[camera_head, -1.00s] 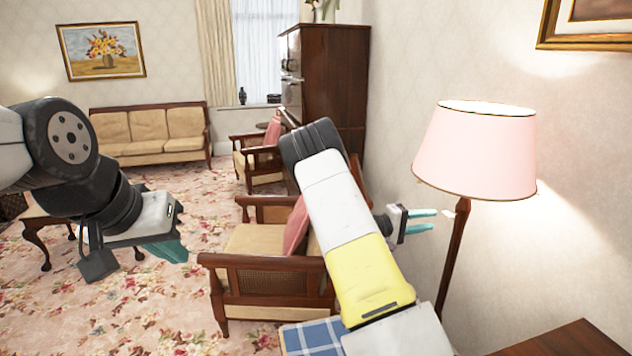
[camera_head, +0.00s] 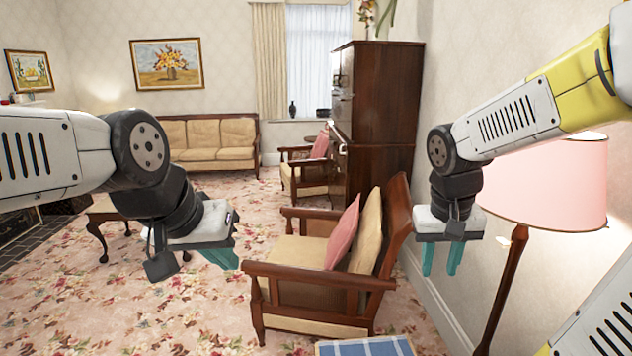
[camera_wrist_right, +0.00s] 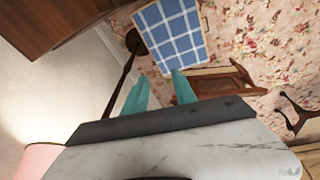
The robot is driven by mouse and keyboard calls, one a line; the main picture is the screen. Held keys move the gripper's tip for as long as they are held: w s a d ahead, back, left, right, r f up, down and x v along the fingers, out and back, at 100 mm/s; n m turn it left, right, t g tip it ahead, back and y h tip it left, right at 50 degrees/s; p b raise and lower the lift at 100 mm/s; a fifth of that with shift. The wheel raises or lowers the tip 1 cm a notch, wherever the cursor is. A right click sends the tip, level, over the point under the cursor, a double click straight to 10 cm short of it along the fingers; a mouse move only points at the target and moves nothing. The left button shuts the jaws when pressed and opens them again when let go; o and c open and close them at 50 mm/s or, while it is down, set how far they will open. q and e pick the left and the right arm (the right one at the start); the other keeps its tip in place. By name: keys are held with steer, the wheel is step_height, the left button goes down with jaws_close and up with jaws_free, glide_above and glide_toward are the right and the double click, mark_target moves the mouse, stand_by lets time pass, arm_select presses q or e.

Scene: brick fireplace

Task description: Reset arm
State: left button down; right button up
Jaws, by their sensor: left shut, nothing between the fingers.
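My left gripper (camera_head: 222,257) is on the left in the head view, with its teal fingers together and empty, above the flowered carpet. My right gripper (camera_head: 441,262) hangs fingers-down on the right, between the armchair and the floor lamp. Its two teal fingers are apart with a gap between them, and nothing is held. The right wrist view shows the same two fingers (camera_wrist_right: 160,92) spread with nothing between them.
A pink-shaded floor lamp (camera_head: 548,180) stands close behind my right arm. A wooden armchair (camera_head: 318,285) with a pink cushion is between the grippers. A blue checked cloth (camera_wrist_right: 172,35) lies below. A dark cabinet (camera_head: 385,95) and a sofa (camera_head: 207,140) stand farther back.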

steer(key=s+a+r+n+t+y, duration=0.1)
steer(key=s+a+r+t+y, duration=0.2)
steer(key=s+a+r, duration=0.3)
steer(key=s+a+t, duration=0.1)
steer(key=a, duration=0.2)
steer(key=shift+r+n, duration=0.15)
steer(key=shift+n, duration=0.25)
steer(key=shift+a, duration=0.1)
